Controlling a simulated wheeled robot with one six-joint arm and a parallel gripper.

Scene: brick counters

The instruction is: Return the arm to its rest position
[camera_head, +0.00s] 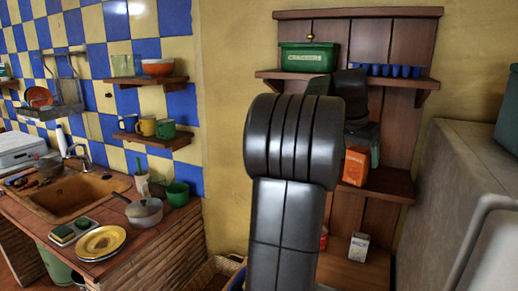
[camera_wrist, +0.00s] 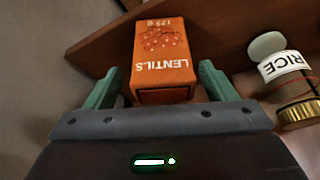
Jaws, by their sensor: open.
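My gripper (camera_wrist: 158,92) is open in the wrist view, with its two green fingers apart. An orange box of lentils (camera_wrist: 161,55) stands between and just beyond the fingers, with a gap visible on each side. In the head view the orange box (camera_head: 356,166) shows on the middle shelf (camera_head: 392,184) of the wooden shelf unit. My black arm (camera_head: 290,150) reaches up in front of that unit and hides part of it. The gripper's fingertips are hidden behind the arm in the head view.
A rice jar (camera_wrist: 284,68) stands to the right of the lentils. A green box (camera_head: 308,57) and several blue cups (camera_head: 394,71) sit on the upper shelf. A small carton (camera_head: 359,246) stands below. A grey fridge-like body (camera_head: 470,190) is close on the right.

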